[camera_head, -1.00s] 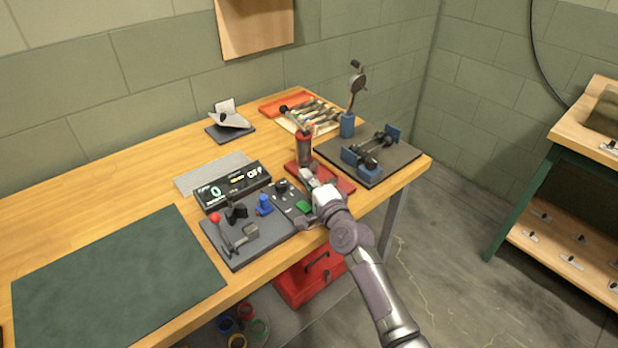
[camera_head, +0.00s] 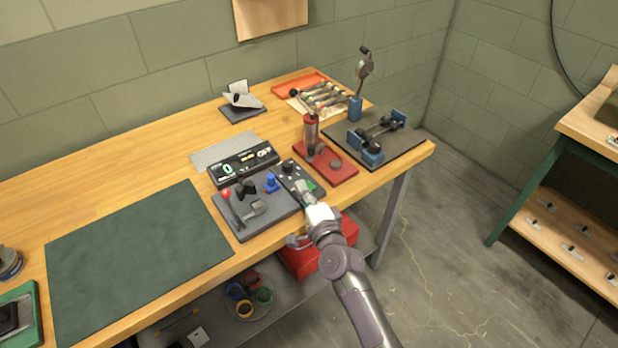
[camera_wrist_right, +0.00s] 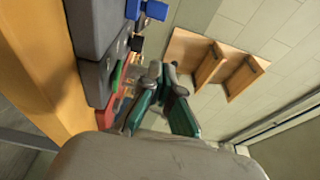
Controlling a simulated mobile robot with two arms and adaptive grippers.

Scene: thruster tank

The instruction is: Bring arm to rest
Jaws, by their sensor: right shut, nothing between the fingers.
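My right arm (camera_head: 343,262) comes in from the bottom of the head view. My right gripper (camera_head: 305,188) is at the front edge of the workbench (camera_head: 150,135), over or beside the small dark control panel (camera_head: 289,172) with a green patch. In the right wrist view the fingers of the right gripper (camera_wrist_right: 163,78) meet at their tips, with nothing between them. Whether they touch the panel I cannot tell. My left gripper is not in view.
A grey plate with a red-knobbed lever (camera_head: 226,193) and a display (camera_head: 243,165) lie left of the gripper. A red-based press (camera_head: 311,135) stands behind it. A red toolbox (camera_head: 300,262) is below the bench. The dark green mat (camera_head: 135,255) is bare.

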